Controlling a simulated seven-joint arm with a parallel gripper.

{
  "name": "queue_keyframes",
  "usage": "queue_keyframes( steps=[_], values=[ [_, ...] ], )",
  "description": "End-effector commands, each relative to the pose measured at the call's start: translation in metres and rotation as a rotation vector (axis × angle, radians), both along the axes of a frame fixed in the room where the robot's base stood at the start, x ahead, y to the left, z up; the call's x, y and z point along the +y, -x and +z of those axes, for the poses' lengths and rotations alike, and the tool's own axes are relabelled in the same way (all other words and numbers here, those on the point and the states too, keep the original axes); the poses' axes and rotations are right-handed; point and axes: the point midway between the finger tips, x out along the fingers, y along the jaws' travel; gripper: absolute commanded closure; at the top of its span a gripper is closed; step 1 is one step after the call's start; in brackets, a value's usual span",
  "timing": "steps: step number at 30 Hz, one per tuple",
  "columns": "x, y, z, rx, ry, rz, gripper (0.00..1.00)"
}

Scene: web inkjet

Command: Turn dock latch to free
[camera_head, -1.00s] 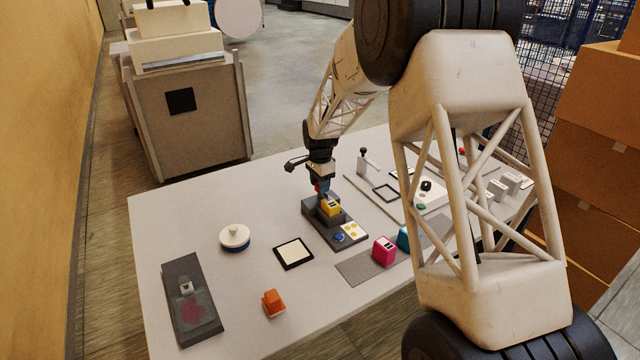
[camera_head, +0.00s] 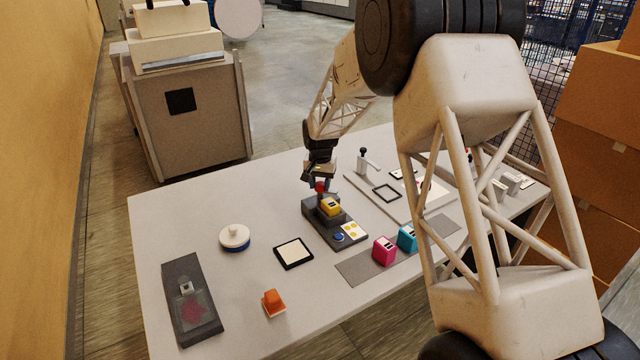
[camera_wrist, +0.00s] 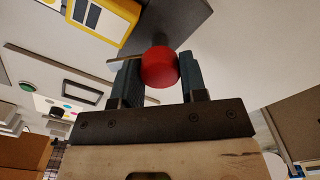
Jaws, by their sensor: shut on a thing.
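The dark grey dock (camera_head: 318,222) stands mid-table with a yellow cartridge (camera_head: 330,207) seated in it. A red round knob (camera_head: 320,187), which appears to be the dock latch, is at the dock's back end. My gripper (camera_head: 319,184) is over that end, pointing down. In the wrist view, my gripper (camera_wrist: 160,75) has its two blue-grey fingers on either side of the red knob (camera_wrist: 160,67) and is shut on it. The yellow cartridge (camera_wrist: 100,22) shows just beyond. The fingers hide part of the latch, and I cannot tell its exact angle.
A blue button (camera_head: 338,237) and a white pad with yellow dots (camera_head: 351,231) are at the dock's front. Magenta (camera_head: 384,250) and teal (camera_head: 406,238) cartridges stand on a grey mat right of it. A black-framed white square (camera_head: 293,253) lies left, with open table around it.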

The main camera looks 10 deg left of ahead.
Motion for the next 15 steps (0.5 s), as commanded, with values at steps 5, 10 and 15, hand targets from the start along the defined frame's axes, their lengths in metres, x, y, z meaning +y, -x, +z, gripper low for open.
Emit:
queue_keyframes(
  steps=[5,10,15],
  values=[
    [-0.0002,-0.0014,0.001,-0.003,-0.001,0.166,0.84],
    [-0.0001,-0.0016,0.0012,-0.004,-0.001,0.327,0.84],
    [-0.0002,-0.0013,0.001,-0.003,0.0,0.484,0.84]
  ],
)
